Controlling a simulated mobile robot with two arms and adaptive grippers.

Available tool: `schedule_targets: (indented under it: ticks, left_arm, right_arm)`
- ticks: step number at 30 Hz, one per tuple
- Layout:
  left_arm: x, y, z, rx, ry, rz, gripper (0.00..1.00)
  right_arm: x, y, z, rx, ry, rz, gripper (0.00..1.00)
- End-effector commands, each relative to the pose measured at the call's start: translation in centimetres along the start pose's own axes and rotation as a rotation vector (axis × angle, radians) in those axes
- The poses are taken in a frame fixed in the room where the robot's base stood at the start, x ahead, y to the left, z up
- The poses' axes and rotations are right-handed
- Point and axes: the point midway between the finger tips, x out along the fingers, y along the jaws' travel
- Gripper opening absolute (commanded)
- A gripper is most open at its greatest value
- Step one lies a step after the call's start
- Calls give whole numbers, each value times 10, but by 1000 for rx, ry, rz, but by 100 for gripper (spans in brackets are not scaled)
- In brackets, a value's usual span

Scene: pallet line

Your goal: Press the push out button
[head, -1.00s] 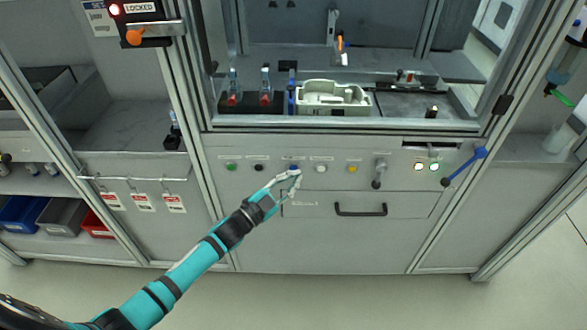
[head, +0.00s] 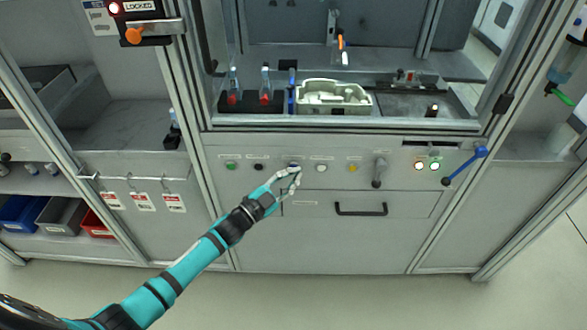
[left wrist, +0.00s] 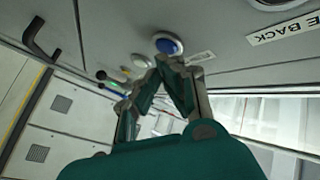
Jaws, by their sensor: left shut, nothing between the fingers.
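A row of buttons runs along the grey panel: green (head: 231,165), black (head: 258,167), blue, white (head: 321,168) and yellow (head: 352,168). My left gripper (head: 295,173) is shut and empty, with its fingertips at the blue button, which they partly cover in the head view. In the left wrist view the blue button (left wrist: 168,44) has a pale ring and sits just beyond the fingertips (left wrist: 170,62). I cannot tell whether they touch it. The small label beside it is too blurred to read, so I cannot confirm which button is push out.
A drawer with a black handle (head: 361,210) lies below the buttons. A black lever (head: 377,175) and a blue-handled lever (head: 465,165) stand to the right. A grey casting (head: 333,98) sits inside the cell above. The floor in front is clear.

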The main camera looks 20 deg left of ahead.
Motion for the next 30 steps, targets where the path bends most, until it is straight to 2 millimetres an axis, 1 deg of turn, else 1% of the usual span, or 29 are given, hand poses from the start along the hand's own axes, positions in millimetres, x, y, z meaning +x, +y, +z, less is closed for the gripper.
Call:
schedule_targets:
  ticks: [30]
  left_arm:
    - [6, -4, 4, 0, 0, 0, 0]
  right_arm:
    - [4, -3, 0, 1, -1, -3, 40]
